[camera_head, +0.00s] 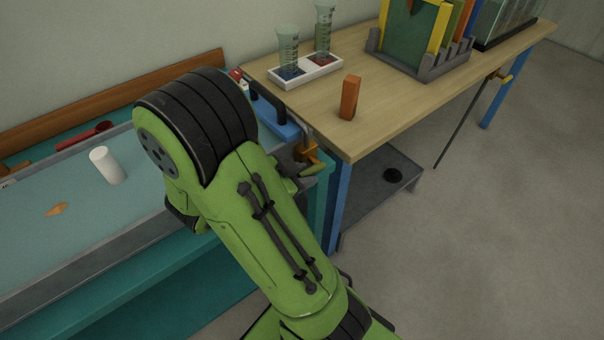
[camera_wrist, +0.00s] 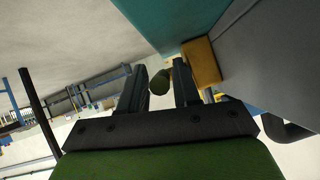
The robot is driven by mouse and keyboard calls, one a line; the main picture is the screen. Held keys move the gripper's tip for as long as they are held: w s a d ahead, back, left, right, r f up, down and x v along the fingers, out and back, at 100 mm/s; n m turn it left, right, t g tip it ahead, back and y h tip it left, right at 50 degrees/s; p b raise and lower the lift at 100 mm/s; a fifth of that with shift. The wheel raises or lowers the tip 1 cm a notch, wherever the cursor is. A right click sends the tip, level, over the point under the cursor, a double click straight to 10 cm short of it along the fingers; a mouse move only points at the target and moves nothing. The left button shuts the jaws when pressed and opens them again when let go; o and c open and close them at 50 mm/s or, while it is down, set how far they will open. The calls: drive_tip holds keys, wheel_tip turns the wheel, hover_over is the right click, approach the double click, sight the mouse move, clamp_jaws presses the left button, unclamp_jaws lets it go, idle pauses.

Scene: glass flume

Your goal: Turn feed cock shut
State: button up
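The feed cock appears as a yellow-brown body (camera_head: 308,150) with an olive-green handle (camera_head: 312,170) at the right end of the flume, below the wooden table's near corner. In the wrist view, the yellow-brown body (camera_wrist: 203,63) sits against a grey wall. The rounded green handle end (camera_wrist: 159,83) shows between the fingers of my gripper (camera_wrist: 159,88). In the head view my green arm hides most of my gripper.
The flume (camera_head: 60,245) lies at left, with a white cylinder (camera_head: 107,165) and a small orange piece (camera_head: 57,209) inside. The wooden table (camera_head: 400,105) carries an orange block (camera_head: 349,97), two beakers in a white tray (camera_head: 307,70) and a grey rack (camera_head: 420,68). Floor at right is clear.

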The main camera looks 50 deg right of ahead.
drive_tip(key=p+v, duration=0.4)
drive_tip(key=v, duration=1.1)
drive_tip(key=shift+a+r+p, duration=0.2)
drive_tip(key=shift+a+p, duration=0.1)
drive_tip(key=shift+a, duration=0.05)
drive_tip(key=shift+o, duration=0.3)
